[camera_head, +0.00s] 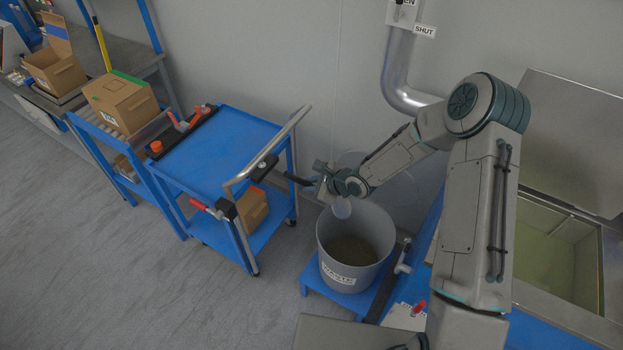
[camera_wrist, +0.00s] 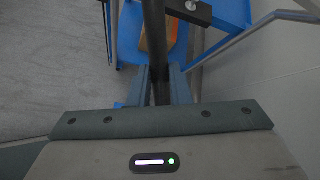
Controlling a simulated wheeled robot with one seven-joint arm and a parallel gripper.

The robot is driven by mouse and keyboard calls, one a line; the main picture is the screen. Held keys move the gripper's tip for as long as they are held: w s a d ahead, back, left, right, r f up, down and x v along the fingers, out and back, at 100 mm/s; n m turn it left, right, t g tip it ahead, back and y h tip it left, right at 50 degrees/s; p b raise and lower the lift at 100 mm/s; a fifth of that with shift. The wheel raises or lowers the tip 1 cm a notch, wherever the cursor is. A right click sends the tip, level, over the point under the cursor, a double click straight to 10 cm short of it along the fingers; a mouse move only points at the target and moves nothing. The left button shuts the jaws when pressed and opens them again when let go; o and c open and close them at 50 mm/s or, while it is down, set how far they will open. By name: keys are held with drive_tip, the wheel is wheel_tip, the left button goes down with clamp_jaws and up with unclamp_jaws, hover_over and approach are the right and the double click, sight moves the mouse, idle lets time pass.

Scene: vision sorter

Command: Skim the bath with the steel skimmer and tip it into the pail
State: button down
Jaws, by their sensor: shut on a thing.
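My gripper (camera_head: 322,185) is above the grey pail (camera_head: 377,272) and shut on the dark handle of the steel skimmer. In the wrist view the handle (camera_wrist: 160,60) runs between the two fingers (camera_wrist: 161,88). The skimmer's pale head (camera_head: 341,208) hangs below my wrist, over the pail's back rim and opening; it looks tilted, and I cannot tell whether it holds anything. The pail has a white label and murky brown contents. The bath (camera_head: 545,262) is at the right, with greenish liquid, partly hidden by my arm.
The pail stands on a low blue platform (camera_head: 312,277). A blue trolley (camera_head: 215,150) with a raised metal push bar stands close left of my gripper. Cardboard boxes (camera_head: 120,100) sit on a rack farther left. A metal pipe (camera_head: 397,75) runs down the wall behind. The floor at front left is clear.

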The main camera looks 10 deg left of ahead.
drive_tip(key=shift+w+r+p, duration=0.15)
drive_tip(key=shift+r+p, duration=0.25)
drive_tip(key=shift+p, duration=0.85)
drive_tip(key=shift+a+f+g, duration=0.1)
drive_tip(key=shift+f+g, duration=0.25)
drive_tip(key=shift+g, duration=0.05)
drive_tip(key=shift+w+r+n+g, duration=0.25)
drive_tip(key=shift+r+n+g, duration=0.05)
drive_tip(key=shift+g, duration=0.3)
drive_tip(key=shift+a+f+g+b, duration=0.2)
drive_tip(key=shift+g+b, duration=0.1)
drive_tip(key=shift+b, duration=0.1)
drive_tip(key=shift+w+d+r+n+g, duration=0.15)
drive_tip(key=shift+r+n+g, duration=0.15)
drive_tip(key=shift+r+g, duration=0.2)
